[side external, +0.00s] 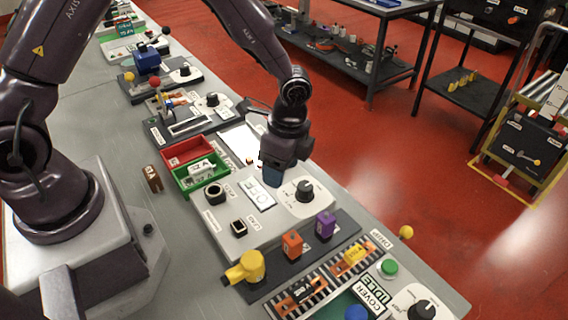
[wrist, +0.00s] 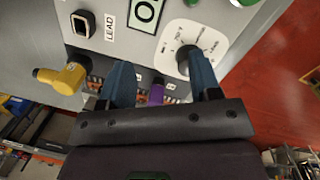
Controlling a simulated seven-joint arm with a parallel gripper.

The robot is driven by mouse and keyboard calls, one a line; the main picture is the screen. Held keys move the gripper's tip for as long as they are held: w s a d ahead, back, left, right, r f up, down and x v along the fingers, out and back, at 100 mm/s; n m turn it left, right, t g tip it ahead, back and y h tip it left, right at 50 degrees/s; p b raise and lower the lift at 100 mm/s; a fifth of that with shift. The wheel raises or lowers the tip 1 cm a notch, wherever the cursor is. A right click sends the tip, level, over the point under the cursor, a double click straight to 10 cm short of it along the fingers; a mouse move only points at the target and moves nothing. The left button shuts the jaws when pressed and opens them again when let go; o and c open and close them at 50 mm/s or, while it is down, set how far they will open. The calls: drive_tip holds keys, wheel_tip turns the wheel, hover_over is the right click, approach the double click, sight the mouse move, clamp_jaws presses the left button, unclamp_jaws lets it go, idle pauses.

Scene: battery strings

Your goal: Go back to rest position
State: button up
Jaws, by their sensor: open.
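A purple block (wrist: 156,94) shows between the fingers, lower in the picture. I cannot tell the exact height of the fingertips above the panel.
A red bin (side external: 187,150) and a green bin (side external: 186,184) stand left of my gripper. A yellow fitting (side external: 246,268), an orange block (side external: 292,245) and the purple block (side external: 325,224) stand on a dark strip in front. Red floor lies right of the bench.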

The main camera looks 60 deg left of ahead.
drive_tip(key=s+a+r+n+t, duration=0.3)
drive_tip(key=s+r+n, duration=0.3)
drive_tip(key=r, duration=0.7)
drive_tip(key=s+a+r+n+t, duration=0.3)
drive_tip(key=s+r+n, duration=0.3)
drive_tip(key=s+r, duration=0.4)
wheel_tip(320, 180, up, 3)
drive_tip(key=shift+a+f+n+t+h, duration=0.15)
drive_tip(key=shift+a+n+t+h, duration=0.15)
drive_tip(key=shift+t, duration=0.1)
